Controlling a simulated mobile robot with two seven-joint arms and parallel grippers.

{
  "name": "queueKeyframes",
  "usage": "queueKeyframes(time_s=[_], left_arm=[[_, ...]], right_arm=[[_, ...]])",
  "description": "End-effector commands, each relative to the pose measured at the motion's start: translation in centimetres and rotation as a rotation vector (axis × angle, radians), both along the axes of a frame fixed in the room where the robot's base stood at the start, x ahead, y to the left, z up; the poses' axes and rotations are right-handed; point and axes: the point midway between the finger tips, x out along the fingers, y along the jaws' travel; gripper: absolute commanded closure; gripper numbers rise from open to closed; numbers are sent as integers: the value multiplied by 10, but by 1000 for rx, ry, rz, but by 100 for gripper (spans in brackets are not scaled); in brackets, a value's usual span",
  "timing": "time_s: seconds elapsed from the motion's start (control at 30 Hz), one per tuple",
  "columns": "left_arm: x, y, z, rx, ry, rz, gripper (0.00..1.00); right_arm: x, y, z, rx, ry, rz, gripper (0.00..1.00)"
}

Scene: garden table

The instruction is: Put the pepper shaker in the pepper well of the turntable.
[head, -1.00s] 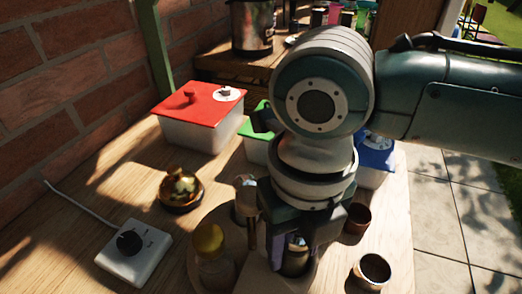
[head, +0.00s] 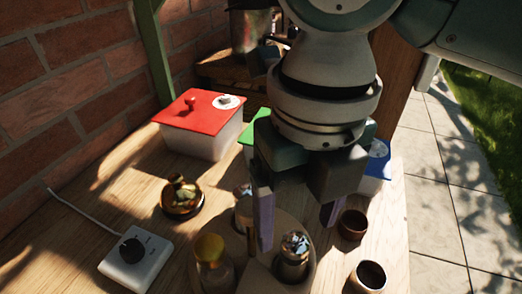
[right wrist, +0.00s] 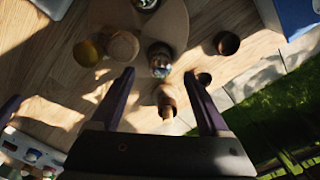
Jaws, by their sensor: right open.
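The shaker with a shiny metal top (head: 293,257), which I take for the pepper shaker, stands upright at the right front of the round wooden turntable (head: 306,238). It also shows from above in the right wrist view (right wrist: 160,60). Whether its base is seated in a well is hidden. My right gripper (head: 298,228) is open above and behind it, with its purple fingers apart and nothing between them. A yellow-capped jar (head: 210,262) stands at the turntable's left front. A pale-topped container (head: 243,207) stands farther back, partly covered by a finger. My left gripper is not in view.
Two brown cups, one farther back (head: 352,224) and one nearer (head: 370,275), stand right of the turntable. A red-lidded box (head: 200,125), a green box and a blue-lidded box (head: 377,165) stand behind.

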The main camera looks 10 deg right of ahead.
Motion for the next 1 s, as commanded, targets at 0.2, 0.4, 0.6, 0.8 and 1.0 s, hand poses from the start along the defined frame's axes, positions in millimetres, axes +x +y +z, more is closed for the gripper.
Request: queueKeyframes(time_s=[0.2, 0.4, 0.6, 0.8, 1.0], left_arm=[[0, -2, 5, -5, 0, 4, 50], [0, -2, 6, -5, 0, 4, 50], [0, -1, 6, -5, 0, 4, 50], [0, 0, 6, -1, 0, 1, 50], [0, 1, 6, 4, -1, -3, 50]], right_arm=[[1, 0, 36, 1, -2, -1, 21], [0, 0, 44, 0, 1, 0, 21], [0, 0, 44, 0, 1, 0, 21], [0, 0, 44, 0, 1, 0, 21], [0, 0, 44, 0, 1, 0, 21]])
